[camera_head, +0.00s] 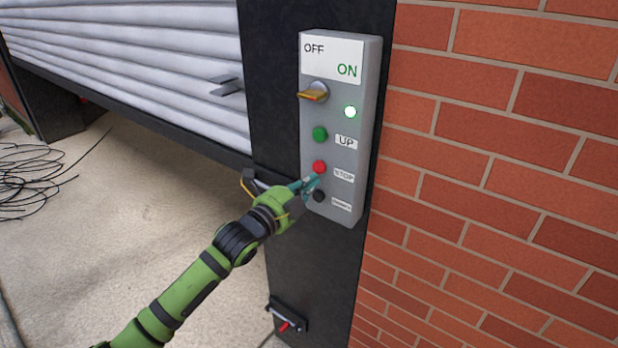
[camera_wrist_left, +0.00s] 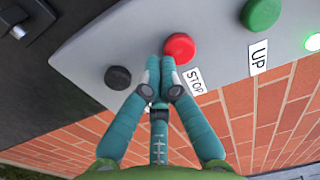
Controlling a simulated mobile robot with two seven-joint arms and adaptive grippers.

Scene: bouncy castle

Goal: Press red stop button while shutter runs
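The red stop button (camera_head: 319,167) sits on a grey control box (camera_head: 341,120), between the green UP button (camera_head: 320,134) above and a black button (camera_head: 319,196) below. My left gripper (camera_head: 314,180) is at the lower part of the box, its teal fingertips just below the red button. In the left wrist view the fingertips (camera_wrist_left: 166,65) are together and lie at the lower edge of the red button (camera_wrist_left: 179,48); I cannot tell whether they touch it. Nothing shows between them. The shutter (camera_head: 130,55) is partly raised, its bottom edge above the floor. My right gripper is not in view.
A brick wall (camera_head: 480,200) stands to the right. Black cable (camera_head: 30,180) lies on the floor at left. A red-handled latch (camera_head: 287,325) is low on the dark post.

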